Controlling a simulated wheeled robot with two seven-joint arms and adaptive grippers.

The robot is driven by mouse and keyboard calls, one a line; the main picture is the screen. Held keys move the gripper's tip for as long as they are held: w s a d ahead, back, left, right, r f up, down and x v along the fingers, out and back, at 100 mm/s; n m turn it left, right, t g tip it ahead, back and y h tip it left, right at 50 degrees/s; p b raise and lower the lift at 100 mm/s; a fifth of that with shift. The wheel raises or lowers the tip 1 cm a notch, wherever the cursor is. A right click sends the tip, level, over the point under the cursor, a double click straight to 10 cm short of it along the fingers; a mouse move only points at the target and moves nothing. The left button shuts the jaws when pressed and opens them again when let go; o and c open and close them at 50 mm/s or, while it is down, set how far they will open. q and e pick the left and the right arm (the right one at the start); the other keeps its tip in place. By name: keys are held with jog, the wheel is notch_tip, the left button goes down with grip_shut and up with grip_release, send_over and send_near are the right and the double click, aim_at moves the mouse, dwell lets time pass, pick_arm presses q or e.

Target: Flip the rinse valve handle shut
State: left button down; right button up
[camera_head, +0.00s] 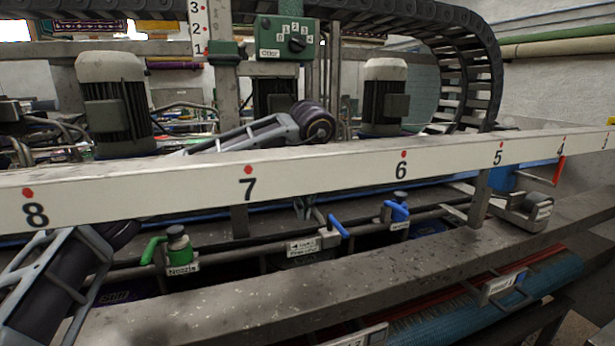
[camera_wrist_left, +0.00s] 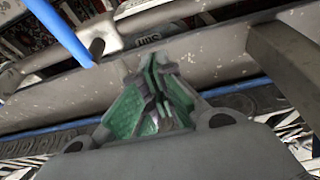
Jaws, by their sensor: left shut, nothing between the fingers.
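The rinse valve's blue lever handle (camera_head: 338,226) sits on the pipe below the numbered rail, beside a small sign (camera_head: 303,246) that seems to read "Final rinse" with a left arrow. The lever slants down toward the front right. My left gripper (camera_head: 307,209) shows small and partly hidden behind the rail, just left of and behind the lever. In the left wrist view the gripper (camera_wrist_left: 156,72) has its green-padded fingers together and empty. A blue bar (camera_wrist_left: 60,32), apparently the lever, is at upper left, apart from the fingers. My right gripper is not in view.
A green nozzle valve (camera_head: 178,246) stands to the left and another blue valve (camera_head: 398,208) to the right. The white numbered rail (camera_head: 330,167) crosses above the pipe. A grey beam (camera_head: 230,303) runs in front. A red handle (camera_head: 558,170) is at far right.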

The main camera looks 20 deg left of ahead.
pick_arm(q)
jog(key=shift+w+a+f, duration=0.15)
jog(key=shift+w+a, duration=0.35)
jog(key=shift+w, duration=0.2)
jog(key=shift+w+a+f, duration=0.15)
jog(key=shift+w+a, duration=0.3)
jog(key=shift+w, duration=0.2)
jog(key=shift+w+r, duration=0.1)
jog(key=shift+r, duration=0.2)
jog(key=v, duration=0.8)
jog(key=shift+r, duration=0.35)
